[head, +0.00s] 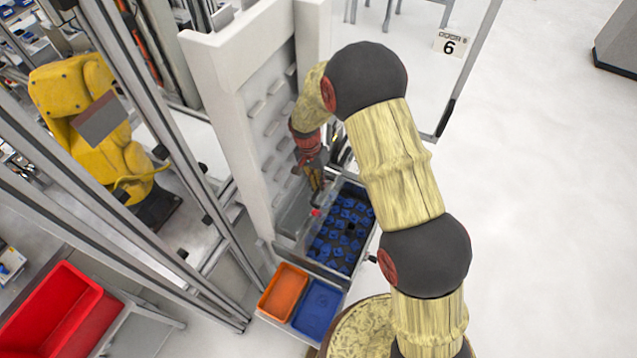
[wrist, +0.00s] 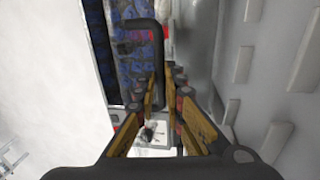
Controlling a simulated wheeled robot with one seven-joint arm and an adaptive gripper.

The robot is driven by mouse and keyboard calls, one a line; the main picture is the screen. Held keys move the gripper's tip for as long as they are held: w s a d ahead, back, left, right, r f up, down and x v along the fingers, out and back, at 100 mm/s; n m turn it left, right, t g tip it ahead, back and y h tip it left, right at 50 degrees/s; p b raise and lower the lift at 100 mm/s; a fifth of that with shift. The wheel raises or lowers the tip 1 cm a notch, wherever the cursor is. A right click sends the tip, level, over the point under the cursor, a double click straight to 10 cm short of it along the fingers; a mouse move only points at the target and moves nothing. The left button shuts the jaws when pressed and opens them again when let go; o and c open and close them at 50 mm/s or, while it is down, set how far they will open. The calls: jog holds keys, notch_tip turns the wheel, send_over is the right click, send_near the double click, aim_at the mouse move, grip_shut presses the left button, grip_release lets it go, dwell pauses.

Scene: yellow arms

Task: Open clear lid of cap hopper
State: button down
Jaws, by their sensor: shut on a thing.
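The cap hopper (head: 365,247) is a grey open-topped box holding several blue caps (head: 343,235), standing at the foot of a tall white panel. In the wrist view the blue caps (wrist: 128,58) look blurred, as if seen through the clear lid (wrist: 140,42); the lid's outline and angle are hard to tell. A dark bent handle (wrist: 158,50) runs down between my fingers. My gripper (head: 318,186) is over the hopper's far left side, and in the wrist view its yellow-brown fingers (wrist: 163,100) are closed around the handle. The exact contact is partly hidden by the fingers.
An orange tray (head: 284,292) and a blue tray (head: 318,308) sit in front of the hopper. The white ribbed panel (head: 262,120) rises close to my gripper on the left. A metal frame (head: 180,170) and yellow robot stand farther left. The floor at right is clear.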

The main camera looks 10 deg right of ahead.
jog(key=shift+d, duration=0.1)
dwell(0.7)
jog(key=shift+s+d+r+y+b, duration=0.1)
jog(key=shift+s+d+y+b, duration=0.05)
jog(key=shift+s+d+b, duration=0.4)
jog(key=shift+s+d+r+y+b, duration=0.15)
jog(key=shift+s+d+b, duration=0.2)
jog(key=shift+d+b, duration=0.25)
jog(key=c, duration=1.9)
grip_release()
jog(key=shift+w, duration=0.1)
notch_tip(320, 180, up, 12)
jog(key=shift+w+a, duration=0.25)
jog(key=shift+a, duration=0.1)
jog(key=shift+f, duration=0.1)
jog(key=shift+t, duration=0.3)
